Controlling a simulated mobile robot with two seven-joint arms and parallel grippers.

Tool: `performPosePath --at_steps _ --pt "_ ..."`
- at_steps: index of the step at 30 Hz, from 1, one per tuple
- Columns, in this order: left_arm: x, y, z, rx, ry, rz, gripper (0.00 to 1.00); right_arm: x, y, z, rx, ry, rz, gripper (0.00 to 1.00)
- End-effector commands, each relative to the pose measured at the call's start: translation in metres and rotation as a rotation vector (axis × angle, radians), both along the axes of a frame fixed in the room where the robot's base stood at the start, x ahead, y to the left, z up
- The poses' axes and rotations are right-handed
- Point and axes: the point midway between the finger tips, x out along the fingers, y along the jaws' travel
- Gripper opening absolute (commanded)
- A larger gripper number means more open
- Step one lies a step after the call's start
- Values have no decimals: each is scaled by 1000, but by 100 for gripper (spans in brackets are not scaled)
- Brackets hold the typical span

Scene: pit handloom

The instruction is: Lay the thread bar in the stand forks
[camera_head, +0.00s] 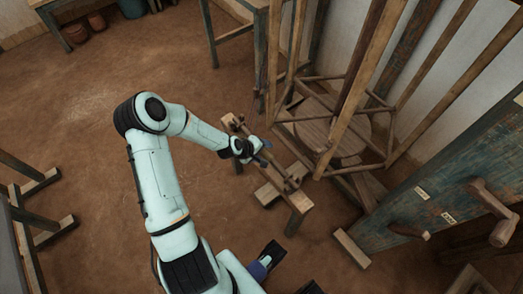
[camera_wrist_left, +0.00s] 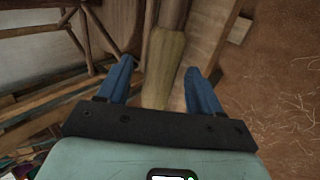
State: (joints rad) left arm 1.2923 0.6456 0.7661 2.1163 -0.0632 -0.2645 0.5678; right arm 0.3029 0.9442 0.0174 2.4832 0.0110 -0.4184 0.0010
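The wooden stand (camera_head: 299,200) stands low on the floor right of centre, with a notched end piece at its near right. A brown bar (camera_head: 280,170), apparently the thread bar, runs along the top of the stand. Whether its ends sit in the forks is too small to tell. My left gripper (camera_head: 264,155) is at the bar. In the left wrist view the bar, with its yellowish wrapped part (camera_wrist_left: 163,60), lies between the two blue fingers, with a gap on each side. My right gripper seems to show partly at the bottom; its fingers are unclear.
A wooden frame with a round seat-like board (camera_head: 325,133) and tall slanted poles (camera_head: 366,75) stands just right of the stand. A worn blue panel (camera_head: 455,190) with wooden handles is at the right.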

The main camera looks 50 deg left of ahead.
Motion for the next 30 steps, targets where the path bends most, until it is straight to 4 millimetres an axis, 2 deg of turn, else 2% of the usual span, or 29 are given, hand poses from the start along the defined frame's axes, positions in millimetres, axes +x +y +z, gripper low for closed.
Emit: performPosePath --at_steps 7,21,30 --pt "-8 1 10 -1 1 3 65 -1 0 4 1 4 1 0" --pt "-65 6 86 0 1 4 65 -12 0 39 9 53 12 0" --pt "-81 7 105 0 0 1 65 -9 0 52 8 51 12 0"
